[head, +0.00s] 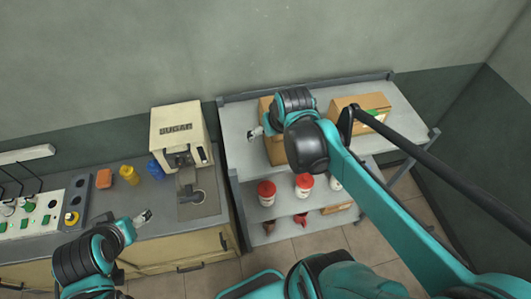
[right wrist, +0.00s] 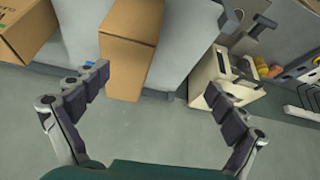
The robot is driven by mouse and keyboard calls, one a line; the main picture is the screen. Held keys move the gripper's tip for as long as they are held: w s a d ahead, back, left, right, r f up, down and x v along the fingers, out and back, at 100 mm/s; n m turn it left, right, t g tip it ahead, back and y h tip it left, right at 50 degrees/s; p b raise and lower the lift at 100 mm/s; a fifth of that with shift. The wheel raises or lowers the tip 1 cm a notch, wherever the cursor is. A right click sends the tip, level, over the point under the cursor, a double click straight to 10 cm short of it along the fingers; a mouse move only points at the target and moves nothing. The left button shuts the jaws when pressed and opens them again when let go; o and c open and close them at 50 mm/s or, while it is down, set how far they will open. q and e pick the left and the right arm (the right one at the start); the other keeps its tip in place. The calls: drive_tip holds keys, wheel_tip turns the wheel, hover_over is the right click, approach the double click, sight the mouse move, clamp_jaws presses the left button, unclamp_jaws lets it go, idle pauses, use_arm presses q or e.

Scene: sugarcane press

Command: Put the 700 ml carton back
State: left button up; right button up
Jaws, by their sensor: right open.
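A plain brown carton (head: 275,150) lies on the top shelf of the grey rack (head: 237,120), partly hidden behind my right arm. A second brown carton (head: 345,103), with a green mark, lies to its right. In the right wrist view the plain carton (right wrist: 128,45) is ahead of my right gripper (right wrist: 155,95), which is open and empty with its fingers wide apart. The marked carton (right wrist: 28,25) is at the upper left there. No volume label is readable. My left gripper (head: 143,217) is over the counter's front; its finger opening is unclear.
A cream machine marked SUGAR (head: 178,130) stands on the counter, left of the rack. Red-lidded jars (head: 267,192) and a small box (head: 338,208) are on the lower shelf. Yellow (head: 129,174) and blue (head: 155,169) items sit by the machine.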

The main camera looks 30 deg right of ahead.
use_arm(q)
drive_tip(key=shift+s, duration=0.1)
use_arm(e)
drive_tip(key=s+a+n+t, duration=0.1)
drive_tip(key=s+a, duration=0.6)
drive_tip(key=s, duration=0.1)
drive_tip(key=shift+a+f+n+t+y, duration=0.3)
drive_tip(key=shift+a+f+t+y, duration=0.05)
drive_tip(key=shift+f+t+y, duration=0.05)
drive_tip(key=shift+s, duration=0.1)
use_arm(q)
wheel_tip(320, 180, down, 28)
drive_tip(key=b, duration=2.7)
drive_tip(key=shift+r+b, duration=0.2)
drive_tip(key=shift+b, duration=0.15)
use_arm(e)
wheel_tip(320, 180, down, 28)
drive_tip(key=shift+r, duration=0.15)
